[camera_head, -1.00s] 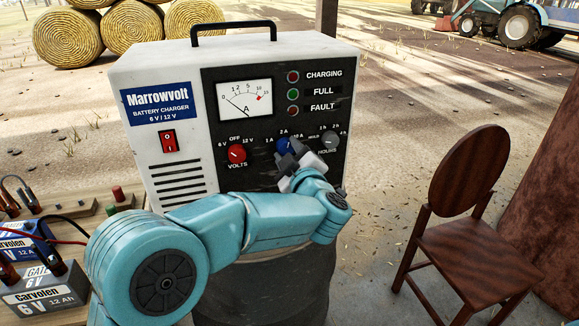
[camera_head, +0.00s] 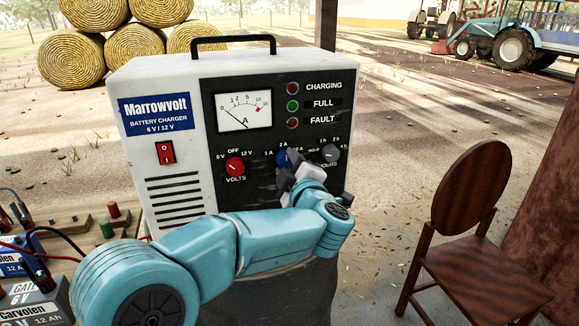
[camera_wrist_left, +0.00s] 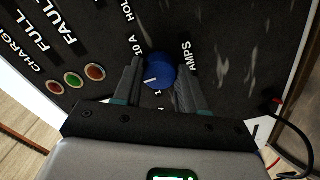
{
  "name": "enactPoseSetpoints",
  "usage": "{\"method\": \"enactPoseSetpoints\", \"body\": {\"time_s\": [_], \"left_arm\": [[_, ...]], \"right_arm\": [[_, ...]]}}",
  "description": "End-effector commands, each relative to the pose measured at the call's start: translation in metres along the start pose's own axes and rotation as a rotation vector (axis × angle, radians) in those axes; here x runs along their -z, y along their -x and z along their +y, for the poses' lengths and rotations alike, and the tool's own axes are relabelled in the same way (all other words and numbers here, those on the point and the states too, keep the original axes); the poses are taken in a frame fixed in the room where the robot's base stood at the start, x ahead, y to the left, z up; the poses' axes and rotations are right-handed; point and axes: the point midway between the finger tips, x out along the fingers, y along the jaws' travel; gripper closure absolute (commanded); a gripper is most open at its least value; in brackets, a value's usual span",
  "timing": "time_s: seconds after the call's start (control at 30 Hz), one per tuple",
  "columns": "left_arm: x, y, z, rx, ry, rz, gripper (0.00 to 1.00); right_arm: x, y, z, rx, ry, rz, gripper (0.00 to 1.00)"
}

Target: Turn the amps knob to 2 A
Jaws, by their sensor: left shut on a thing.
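The amps knob (camera_head: 282,158) is blue and sits on the black panel of the white battery charger (camera_head: 130,85), between the red volts knob (camera_head: 235,167) and the grey hours knob (camera_head: 330,153). My left gripper (camera_head: 287,165) reaches it from the front and partly covers it. In the left wrist view, the knob (camera_wrist_left: 160,70) lies between both fingers of my gripper (camera_wrist_left: 157,78), which is shut on it. Its white mark points left in that view, roughly toward the panel's top, where a finger hides the 2 A label. My right gripper is not in view.
The charger's meter (camera_head: 244,112) needle rests near 0. A bench with batteries (camera_head: 30,300) and cables stands at the lower left. A wooden chair (camera_head: 470,240) stands at the right. Hay bales (camera_head: 75,60) and a tractor (camera_head: 510,45) are far behind.

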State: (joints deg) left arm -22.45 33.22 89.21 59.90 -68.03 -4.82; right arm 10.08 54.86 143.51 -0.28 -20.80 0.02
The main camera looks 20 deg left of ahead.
Motion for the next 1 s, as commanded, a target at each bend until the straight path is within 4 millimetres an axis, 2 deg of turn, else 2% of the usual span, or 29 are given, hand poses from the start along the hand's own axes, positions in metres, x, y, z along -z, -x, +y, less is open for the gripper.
{"method": "enactPoseSetpoints", "body": {"time_s": [0.03,0.07,0.1,0.13,0.43,0.57,0.67,1.0], "left_arm": [[0.000,0.000,-0.001,0.002,-0.001,0.000,0.90],[0.000,0.000,-0.001,0.002,-0.001,0.000,0.53],[0.000,0.000,-0.001,0.002,-0.001,0.000,0.40],[0.000,0.000,-0.001,0.002,-0.001,0.000,0.34],[0.000,0.001,0.000,0.000,-0.001,0.000,0.34],[-0.001,0.014,0.000,-0.001,-0.001,-0.003,0.34],[-0.002,0.035,0.000,-0.003,-0.002,-0.004,0.34],[-0.001,0.124,0.000,-0.002,-0.001,-0.004,0.34]], "right_arm": [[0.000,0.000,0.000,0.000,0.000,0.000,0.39],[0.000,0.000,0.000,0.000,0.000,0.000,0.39],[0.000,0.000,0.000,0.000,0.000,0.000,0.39],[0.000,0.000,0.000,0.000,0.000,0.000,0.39],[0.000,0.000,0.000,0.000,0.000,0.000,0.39],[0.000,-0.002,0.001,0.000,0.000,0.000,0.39],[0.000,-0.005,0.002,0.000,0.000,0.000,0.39],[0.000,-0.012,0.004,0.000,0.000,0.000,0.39]]}}
